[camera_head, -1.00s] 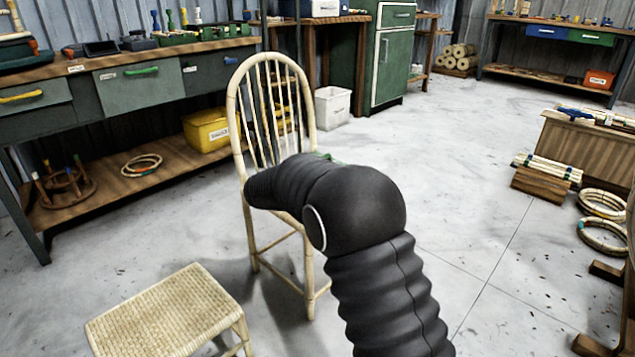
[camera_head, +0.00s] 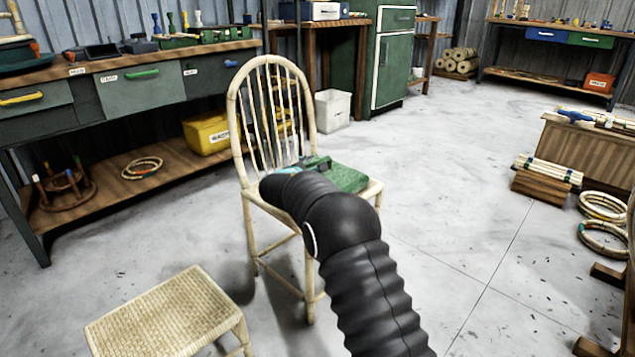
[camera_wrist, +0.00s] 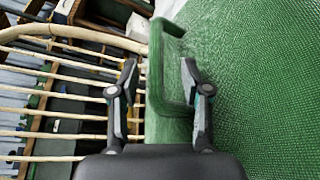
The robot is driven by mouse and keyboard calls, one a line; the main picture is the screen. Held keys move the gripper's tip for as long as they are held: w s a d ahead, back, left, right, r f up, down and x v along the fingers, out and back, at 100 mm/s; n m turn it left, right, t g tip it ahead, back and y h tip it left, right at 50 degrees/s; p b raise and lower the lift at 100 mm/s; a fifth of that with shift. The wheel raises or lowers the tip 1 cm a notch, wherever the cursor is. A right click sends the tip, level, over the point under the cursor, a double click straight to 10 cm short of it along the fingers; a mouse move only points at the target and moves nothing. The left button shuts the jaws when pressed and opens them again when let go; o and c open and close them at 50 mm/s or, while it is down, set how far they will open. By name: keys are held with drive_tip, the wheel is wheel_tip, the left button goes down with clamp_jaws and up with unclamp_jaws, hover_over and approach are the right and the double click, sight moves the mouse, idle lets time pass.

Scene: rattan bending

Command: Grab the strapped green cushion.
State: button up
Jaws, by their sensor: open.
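The green cushion (camera_head: 345,178) lies on the seat of a pale rattan chair (camera_head: 233,125). In the wrist view its woven green surface (camera_wrist: 265,75) fills the right side. A raised green strap (camera_wrist: 155,75) stands at the cushion's edge, shaped like a handle. My gripper (camera_wrist: 158,64) is open, with one finger on each side of part of the strap. I cannot tell whether either finger touches it. In the head view my black arm hides most of the gripper and part of the cushion.
The chair's spindle back rises behind the cushion, and its spindles (camera_wrist: 60,92) are close on the left in the wrist view. A woven stool (camera_head: 165,315) stands at the front left. A workbench (camera_head: 130,60) is behind.

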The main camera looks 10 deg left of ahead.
drive_tip(key=shift+r+x, duration=0.2)
drive_tip(key=shift+x, duration=2)
drive_tip(key=shift+d, duration=0.1)
clamp_jaws()
